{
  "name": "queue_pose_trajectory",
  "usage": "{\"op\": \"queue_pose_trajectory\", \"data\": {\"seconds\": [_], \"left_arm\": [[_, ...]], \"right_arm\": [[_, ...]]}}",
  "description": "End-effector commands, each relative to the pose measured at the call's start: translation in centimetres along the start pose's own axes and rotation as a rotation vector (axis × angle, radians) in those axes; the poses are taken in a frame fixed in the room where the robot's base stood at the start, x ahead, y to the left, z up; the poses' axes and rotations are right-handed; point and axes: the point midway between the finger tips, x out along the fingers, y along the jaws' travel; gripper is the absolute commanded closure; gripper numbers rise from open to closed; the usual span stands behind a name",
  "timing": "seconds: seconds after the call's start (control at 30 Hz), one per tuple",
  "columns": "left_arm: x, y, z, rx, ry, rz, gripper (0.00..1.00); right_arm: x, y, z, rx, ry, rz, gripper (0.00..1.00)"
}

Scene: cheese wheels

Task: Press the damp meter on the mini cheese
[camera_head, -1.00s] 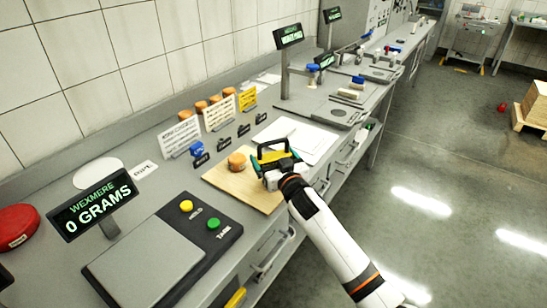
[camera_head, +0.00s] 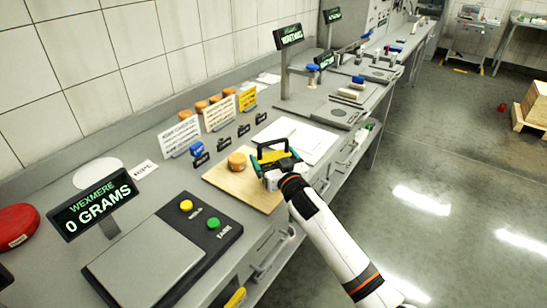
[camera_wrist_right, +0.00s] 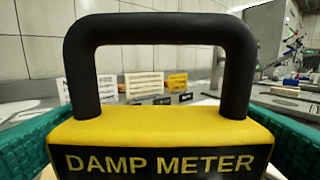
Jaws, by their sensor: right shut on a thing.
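The mini cheese (camera_head: 237,162) is a small orange round on a wooden board (camera_head: 228,188) on the counter. My right gripper (camera_head: 272,160) is shut on the damp meter (camera_head: 271,152), a yellow and black block with a black handle. The meter is just right of the cheese, over the board's right side. I cannot tell whether it touches the cheese. In the right wrist view the damp meter (camera_wrist_right: 160,150) fills the front between green finger pads (camera_wrist_right: 28,142) and hides the cheese. My left gripper is not in view.
A scale (camera_head: 150,262) with yellow and green buttons and a "0 GRAMS" display (camera_head: 93,205) stands at the front left. Several orange cheeses (camera_head: 215,99) and upright cards (camera_head: 219,113) line the back. White paper (camera_head: 305,137) lies behind the meter.

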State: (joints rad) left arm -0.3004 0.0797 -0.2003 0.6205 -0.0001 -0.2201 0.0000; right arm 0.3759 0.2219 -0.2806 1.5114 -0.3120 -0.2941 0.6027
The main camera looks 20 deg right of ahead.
Motion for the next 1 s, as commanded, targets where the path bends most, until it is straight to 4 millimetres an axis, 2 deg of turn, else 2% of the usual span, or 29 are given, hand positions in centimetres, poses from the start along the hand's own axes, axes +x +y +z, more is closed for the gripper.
{"op": "queue_pose_trajectory", "data": {"seconds": [0.13,0.8,1.0], "left_arm": [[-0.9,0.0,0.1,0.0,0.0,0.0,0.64],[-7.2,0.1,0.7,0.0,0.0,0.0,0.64],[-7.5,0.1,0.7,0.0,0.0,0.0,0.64]], "right_arm": [[-0.1,0.1,0.5,0.001,0.009,0.0,0.36],[0.0,0.0,7.8,0.002,0.0,0.0,0.36],[0.0,0.0,8.0,0.001,0.0,0.0,0.36]]}}
